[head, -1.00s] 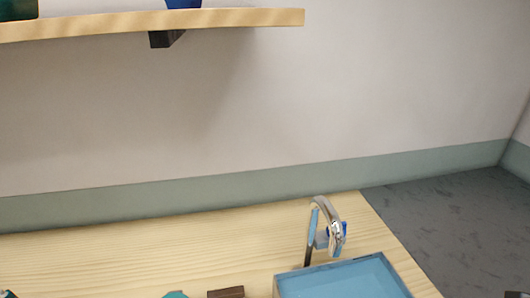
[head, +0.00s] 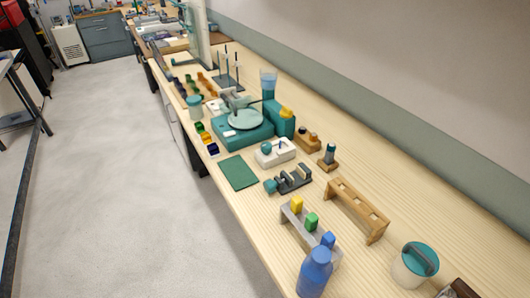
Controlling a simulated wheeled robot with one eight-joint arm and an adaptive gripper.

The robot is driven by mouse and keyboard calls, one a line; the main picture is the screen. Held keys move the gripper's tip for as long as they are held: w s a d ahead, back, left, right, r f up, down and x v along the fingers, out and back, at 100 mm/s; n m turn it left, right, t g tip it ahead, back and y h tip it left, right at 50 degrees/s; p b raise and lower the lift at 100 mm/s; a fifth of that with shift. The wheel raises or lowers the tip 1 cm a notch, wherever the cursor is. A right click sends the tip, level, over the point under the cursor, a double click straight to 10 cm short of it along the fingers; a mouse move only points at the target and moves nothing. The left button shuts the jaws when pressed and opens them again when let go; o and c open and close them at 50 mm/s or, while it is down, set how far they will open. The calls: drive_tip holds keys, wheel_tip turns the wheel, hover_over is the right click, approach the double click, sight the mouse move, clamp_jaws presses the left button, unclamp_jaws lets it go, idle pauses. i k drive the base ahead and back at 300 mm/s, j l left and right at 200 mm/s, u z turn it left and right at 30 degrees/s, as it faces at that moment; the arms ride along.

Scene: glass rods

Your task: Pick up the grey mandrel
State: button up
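I cannot make out for certain which thing is the grey mandrel. Several thin dark upright rods (head: 226,66) stand in a dark base towards the far part of the bench. A short dark grey-blue upright piece (head: 330,153) stands on a small wooden block right of the middle. A dark grey fixture (head: 293,180) with a teal knob lies in front of it. My gripper is not in view.
The long wooden bench (head: 420,190) runs away to the upper left. A teal machine (head: 245,135), a green mat (head: 238,172), a wooden rack (head: 357,207), a blue bottle (head: 314,272) and a white jar (head: 413,270) stand on it. The pale floor (head: 110,180) left of it is clear.

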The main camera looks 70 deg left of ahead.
sight(329, 157)
drive_tip(key=u, duration=2.05)
drive_tip(key=i+j+u, duration=0.25)
drive_tip(key=j, duration=0.2)
drive_tip(key=i+j+u, duration=0.3)
drive_tip(key=i+j, duration=0.05)
drive_tip(key=j, duration=0.05)
